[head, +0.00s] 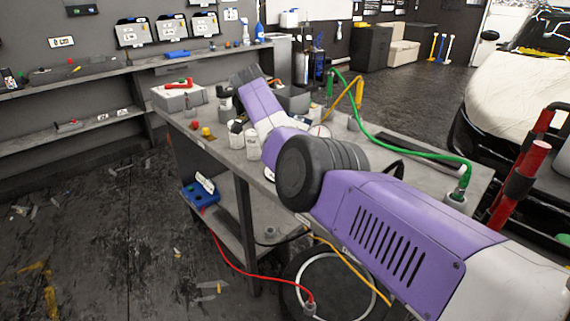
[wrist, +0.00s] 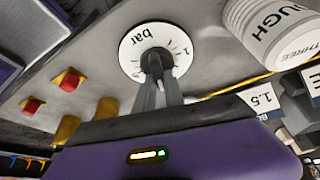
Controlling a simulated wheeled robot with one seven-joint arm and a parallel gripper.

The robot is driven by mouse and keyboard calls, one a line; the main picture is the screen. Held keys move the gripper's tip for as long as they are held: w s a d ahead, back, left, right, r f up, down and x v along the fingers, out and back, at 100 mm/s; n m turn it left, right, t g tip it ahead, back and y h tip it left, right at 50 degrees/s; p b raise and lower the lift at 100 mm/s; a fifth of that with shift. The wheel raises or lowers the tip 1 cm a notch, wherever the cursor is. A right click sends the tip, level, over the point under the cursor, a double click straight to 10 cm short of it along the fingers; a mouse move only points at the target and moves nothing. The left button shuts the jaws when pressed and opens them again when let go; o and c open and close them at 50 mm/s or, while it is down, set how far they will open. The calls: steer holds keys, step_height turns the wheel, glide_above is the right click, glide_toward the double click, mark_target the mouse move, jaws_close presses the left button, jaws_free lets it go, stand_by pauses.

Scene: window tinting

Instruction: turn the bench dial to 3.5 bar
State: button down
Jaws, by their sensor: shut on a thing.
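The bench dial (wrist: 135,42) shows in the wrist view as a round white face marked "bar", with small numerals and tick marks around its rim. A dark knob stands at its middle. My gripper (wrist: 158,72) is shut on this knob, with one grey finger on each side. The fingers and knob cover part of the face. I cannot read the pointer's setting. In the head view my purple arm reaches over the grey workbench (head: 222,150); the jaws and the grasped knob cannot be made out there.
Red buttons on yellow bases (wrist: 68,80) are left of the dial in the wrist view. A white cup marked "ROUGH" and "THREE" (wrist: 270,30) stands close on the right, near a "1.5" label (wrist: 262,101). A green hose (head: 400,143) crosses the bench.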

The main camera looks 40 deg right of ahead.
steer(key=shift+m+b, duration=0.5)
steer(key=shift+b, duration=0.35)
steer(key=c, duration=1.4)
jaws_free()
steer(key=shift+c, duration=0.2)
steer(key=p+v, duration=0.2)
steer(key=v, duration=0.4)
steer(key=shift+r+p, duration=0.15)
steer(key=shift+p, duration=0.15)
steer(key=p+v, duration=0.1)
steer(key=p, duration=0.2)
steer(key=shift+a+r, duration=0.15)
steer(key=shift+r, duration=0.05)
